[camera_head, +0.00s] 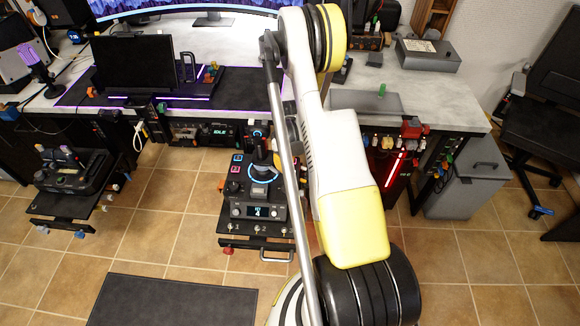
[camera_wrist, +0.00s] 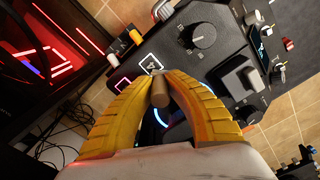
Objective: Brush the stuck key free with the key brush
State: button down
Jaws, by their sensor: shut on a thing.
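My gripper (camera_wrist: 160,85) shows in the wrist view with its yellow fingers closed on a tan cylindrical handle, taken as the key brush (camera_wrist: 160,97). The handle points toward the camera; any bristles are hidden. Beyond the fingertips is a dark control panel (camera_wrist: 225,62) with a white-lit square key (camera_wrist: 150,63) and a pink-lit key (camera_wrist: 123,84). I cannot tell which key is stuck, or whether the brush touches one.
The panel carries a large knob (camera_wrist: 203,35) and a grey lever (camera_wrist: 238,75) near the fingers. A desk (camera_head: 440,92) with a monitor (camera_head: 135,64) stands behind. Another controller stand (camera_head: 75,172) is at left, a grey bin (camera_head: 465,185) at right.

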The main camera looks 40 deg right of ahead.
aim_at(286, 161)
jog(key=shift+r+p, duration=1.6)
jog(key=shift+r, duration=1.45)
jog(key=shift+r+p, duration=0.8)
jog(key=shift+r, duration=0.7)
